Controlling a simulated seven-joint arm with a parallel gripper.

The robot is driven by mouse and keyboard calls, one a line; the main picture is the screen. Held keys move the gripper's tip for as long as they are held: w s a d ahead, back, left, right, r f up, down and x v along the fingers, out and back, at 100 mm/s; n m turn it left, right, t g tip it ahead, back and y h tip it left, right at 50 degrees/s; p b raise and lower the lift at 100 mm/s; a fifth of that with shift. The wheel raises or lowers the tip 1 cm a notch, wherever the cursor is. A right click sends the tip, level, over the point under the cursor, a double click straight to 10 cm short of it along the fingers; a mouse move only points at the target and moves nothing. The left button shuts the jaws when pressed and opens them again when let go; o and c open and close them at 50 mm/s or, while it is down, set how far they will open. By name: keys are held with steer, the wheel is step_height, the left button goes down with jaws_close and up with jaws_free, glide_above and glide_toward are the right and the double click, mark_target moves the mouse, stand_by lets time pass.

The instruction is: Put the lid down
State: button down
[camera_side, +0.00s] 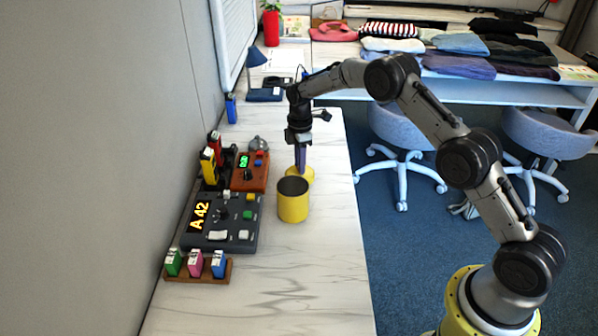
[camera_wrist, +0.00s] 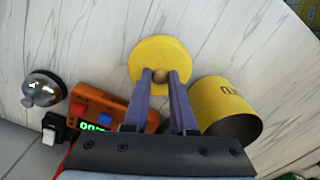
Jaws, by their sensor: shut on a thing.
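The lid is a yellow disc with a round brown knob; it shows in the wrist view (camera_wrist: 160,55) and partly in the side view (camera_side: 305,174). My gripper (camera_side: 300,168) is shut on the lid's knob, its two fingers on either side of it in the wrist view (camera_wrist: 160,78). The lid is low, at or just above the table; I cannot tell whether it touches. The yellow canister (camera_side: 293,203) stands upright beside it with its dark top open. In the wrist view the canister (camera_wrist: 226,108) is just right of the fingers.
An orange box with a green display (camera_side: 250,172) and a dark console reading "A 42" (camera_side: 220,222) stand left of the canister. A silver bell (camera_wrist: 42,88) is nearby. A wooden rack (camera_side: 198,270) holds coloured blocks. The marble table (camera_side: 300,290) is clear at the front.

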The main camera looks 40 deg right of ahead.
steer(key=shift+w+f, duration=0.2)
steer(key=shift+f, duration=1.6)
steer(key=shift+f, duration=0.1)
steer(key=c, duration=0.7)
jaws_free()
steer(key=shift+f, duration=0.1)
step_height(320, 180, up, 13)
steer(key=shift+f, duration=0.2)
